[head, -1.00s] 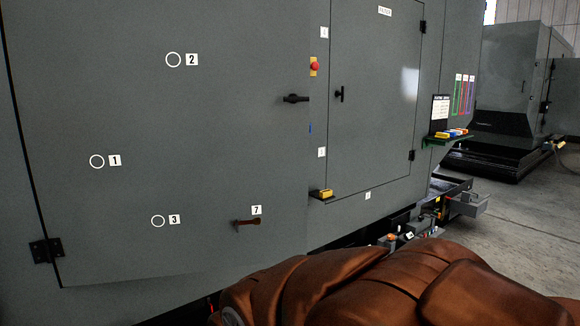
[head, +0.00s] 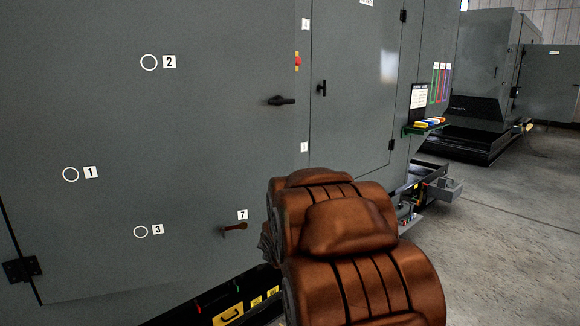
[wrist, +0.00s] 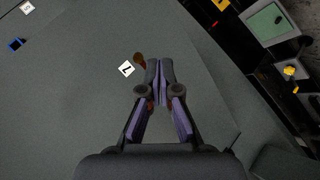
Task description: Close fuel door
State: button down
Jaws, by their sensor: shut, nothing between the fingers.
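A large grey door panel (head: 100,120) with white circles and labels 1, 2 and 3 fills the left of the head view. It looks about flush with the enclosure; I cannot tell if it is fully shut. No fuel label is readable on it. A brown handle (head: 235,227) sits beside label 7 (head: 242,214) near its lower right. My gripper (wrist: 161,66) shows in the wrist view, shut and empty. Its tips appear just beside the brown handle (wrist: 140,61); contact cannot be judged. My arm hides the gripper in the head view.
A black lever handle (head: 282,101) and a red button (head: 298,62) lie higher right. A second, narrower door (head: 352,90) stands beyond. A small shelf (head: 424,128) and a grey box (head: 443,189) jut out at right. Open floor (head: 500,250) lies farther right.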

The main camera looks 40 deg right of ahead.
jog(key=w+d+r+n+t+h+p, duration=0.1)
jog(key=w+d+r+n+t+p, duration=0.2)
jog(key=d+r, duration=0.5)
jog(key=n+t+p, duration=0.1)
jog(key=n+t, duration=0.3)
jog(key=t, duration=0.1)
send_near(287, 169)
jog(key=shift+h, duration=0.4)
jog(key=p+x, duration=0.1)
jog(key=x, duration=0.1)
jog(key=p+x, duration=0.2)
jog(key=shift+w+a, duration=0.1)
jog(key=shift+w, duration=0.35)
jog(key=shift+p+x, duration=0.55)
jog(key=shift+x, duration=0.4)
jog(key=shift+w+f, duration=0.1)
jog(key=shift+w, duration=0.1)
